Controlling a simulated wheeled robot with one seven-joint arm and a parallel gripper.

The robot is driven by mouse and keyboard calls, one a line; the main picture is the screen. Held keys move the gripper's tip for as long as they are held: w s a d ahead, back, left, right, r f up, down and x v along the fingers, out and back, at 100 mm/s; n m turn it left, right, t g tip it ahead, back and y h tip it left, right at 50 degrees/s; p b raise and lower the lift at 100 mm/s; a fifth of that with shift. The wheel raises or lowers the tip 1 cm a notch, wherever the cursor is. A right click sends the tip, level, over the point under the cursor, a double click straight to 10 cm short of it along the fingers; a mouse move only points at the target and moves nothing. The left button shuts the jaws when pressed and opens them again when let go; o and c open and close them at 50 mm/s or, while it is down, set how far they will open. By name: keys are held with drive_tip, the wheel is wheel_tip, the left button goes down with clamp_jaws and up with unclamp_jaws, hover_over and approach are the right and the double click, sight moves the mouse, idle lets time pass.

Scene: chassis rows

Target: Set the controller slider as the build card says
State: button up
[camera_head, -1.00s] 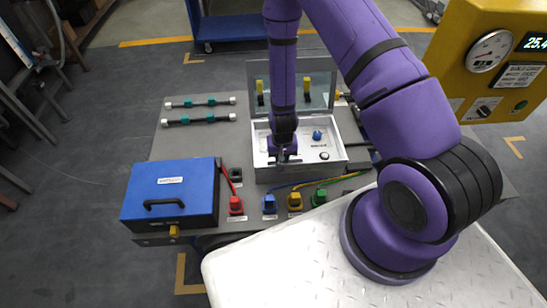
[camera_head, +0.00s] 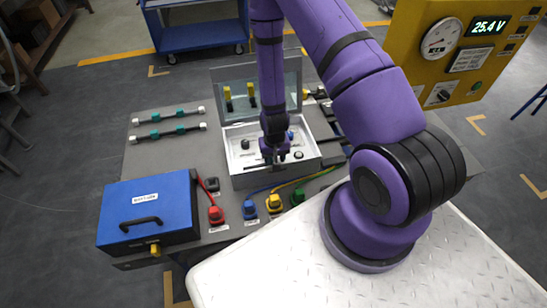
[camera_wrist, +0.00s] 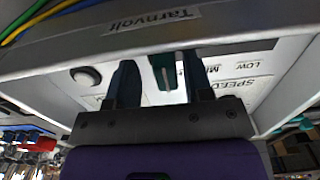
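The controller is a pale grey box (camera_head: 237,182) with its clear lid open, in the middle of the bench in the head view. Its front wall (camera_wrist: 215,20), labelled "Tarnvolt", crosses the top of the wrist view. A teal slider knob (camera_wrist: 163,72) with a pale line stands in the panel between my fingers. Labels "SPEED", "LOW" and a partly hidden one starting "M" lie beside it. My gripper (camera_head: 275,154) is down inside the box. In the wrist view my gripper (camera_wrist: 161,80) is open, its fingers either side of the knob with gaps. I see no readable build card.
The box also holds a black knob (camera_head: 245,144), a blue knob (camera_head: 290,135) and a round button (camera_head: 298,155). A blue battery case (camera_head: 150,212) stands front left, near red, blue, yellow and green connectors (camera_head: 274,203). A yellow panel (camera_head: 408,55) reads 25.4 V.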

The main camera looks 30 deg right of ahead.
wheel_tip(320, 180, up, 11)
drive_tip(key=shift+f, duration=0.15)
idle(0.6)
idle(0.5)
wheel_tip(320, 180, up, 28)
drive_tip(key=a+n+t, duration=0.2)
drive_tip(key=t, duration=0.1)
drive_tip(key=s+r+n+t, duration=0.1)
drive_tip(key=s+r+t, duration=0.1)
drive_tip(key=s+r, duration=1.5)
drive_tip(key=shift+s+a+r+n, duration=0.15)
drive_tip(key=shift+s+r+n, duration=0.2)
drive_tip(key=shift+s, duration=0.3)
